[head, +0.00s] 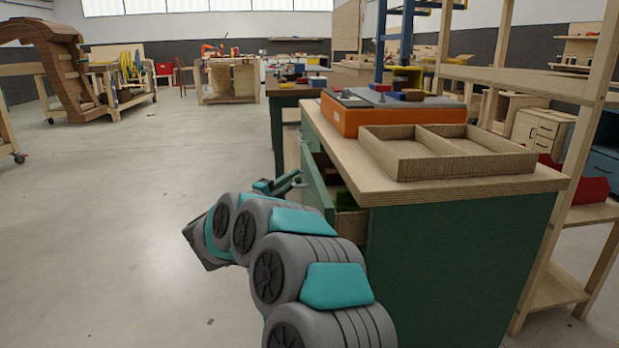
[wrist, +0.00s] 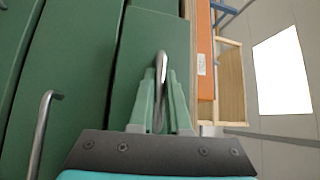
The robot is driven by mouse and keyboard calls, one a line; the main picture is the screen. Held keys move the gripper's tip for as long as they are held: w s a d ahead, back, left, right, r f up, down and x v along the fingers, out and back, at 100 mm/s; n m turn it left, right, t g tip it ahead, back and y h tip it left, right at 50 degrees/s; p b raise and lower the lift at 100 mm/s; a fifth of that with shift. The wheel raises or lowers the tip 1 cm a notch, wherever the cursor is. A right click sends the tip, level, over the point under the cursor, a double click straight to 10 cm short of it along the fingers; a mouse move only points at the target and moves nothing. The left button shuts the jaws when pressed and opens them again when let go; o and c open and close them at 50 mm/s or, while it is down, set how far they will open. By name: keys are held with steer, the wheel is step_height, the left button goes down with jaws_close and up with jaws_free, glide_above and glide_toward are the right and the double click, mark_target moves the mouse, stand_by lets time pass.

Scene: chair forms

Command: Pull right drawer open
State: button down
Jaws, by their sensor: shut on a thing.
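The green workbench cabinet (head: 450,255) has a wooden top and stands at the right in the head view. A green drawer (head: 316,185) stands partly out from its left side, with green and dark contents and a wooden side showing inside. In the wrist view the green drawer front (wrist: 130,60) carries a metal bar handle (wrist: 162,62). My gripper (wrist: 163,85) is shut on this handle, one finger on each side. In the head view my gripper (head: 284,184) is at the drawer front, small and partly hidden by my arm.
Another metal handle (wrist: 42,130) is on a green front at the left of the wrist view. A divided wooden tray (head: 445,165) and an orange box (head: 385,118) stand on the bench top. The floor (head: 120,220) left of the bench is clear.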

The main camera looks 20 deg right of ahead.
steer(key=w+a+p, duration=0.1)
steer(key=w+a, duration=0.3)
steer(key=a, duration=0.9)
steer(key=shift+a, duration=0.3)
steer(key=c, duration=0.9)
jaws_free()
steer(key=shift+s+a, duration=0.1)
steer(key=v, duration=0.7)
steer(key=shift+s+a, duration=0.15)
steer(key=shift+a, duration=0.15)
